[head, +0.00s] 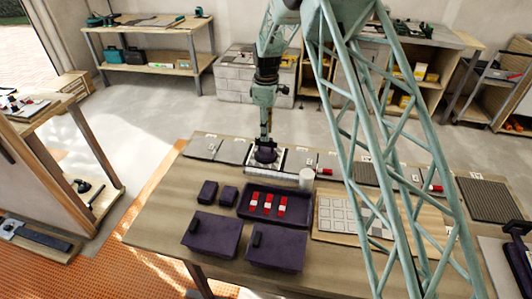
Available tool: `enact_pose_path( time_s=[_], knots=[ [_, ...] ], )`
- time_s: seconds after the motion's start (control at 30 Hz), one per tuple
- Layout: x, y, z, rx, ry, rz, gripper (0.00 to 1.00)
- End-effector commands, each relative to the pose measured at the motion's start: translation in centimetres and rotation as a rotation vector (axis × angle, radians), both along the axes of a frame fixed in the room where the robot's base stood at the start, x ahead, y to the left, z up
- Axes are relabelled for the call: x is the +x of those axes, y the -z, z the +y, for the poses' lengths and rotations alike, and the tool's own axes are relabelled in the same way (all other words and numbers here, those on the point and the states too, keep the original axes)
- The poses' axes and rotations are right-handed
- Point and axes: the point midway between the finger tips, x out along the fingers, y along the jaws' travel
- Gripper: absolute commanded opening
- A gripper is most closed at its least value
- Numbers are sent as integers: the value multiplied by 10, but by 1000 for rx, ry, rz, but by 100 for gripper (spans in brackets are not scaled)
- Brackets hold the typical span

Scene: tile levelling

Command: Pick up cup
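My gripper (265,143) points straight down over the back of the wooden table, left of the picture's centre. Directly under it is a small dark purple, cup-like piece (265,156), which stands on a pale square plate (279,160). The fingertips are at or just above the dark piece; I cannot tell whether they touch it or are closed on it. A white upright cylinder (306,179), possibly also a cup, stands on the table to the right and nearer, apart from the gripper.
A dark purple tray (244,209) holds several red-and-white pieces. Dark boxes (211,236) stand in front and to its left. A board with pale tiles (321,230) lies right of the tray. Grey tiles (203,146) line the table's back edge.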

Motion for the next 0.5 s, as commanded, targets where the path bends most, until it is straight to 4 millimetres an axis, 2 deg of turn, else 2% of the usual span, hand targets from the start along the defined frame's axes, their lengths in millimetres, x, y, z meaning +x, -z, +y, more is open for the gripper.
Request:
enact_pose_path(
  time_s=[0.27, 0.5],
  knots=[
    [0, 0, 0, 0, 0, 0, 28],
    [-1, 13, 0, 0, 0, 0, 28]
  ],
)
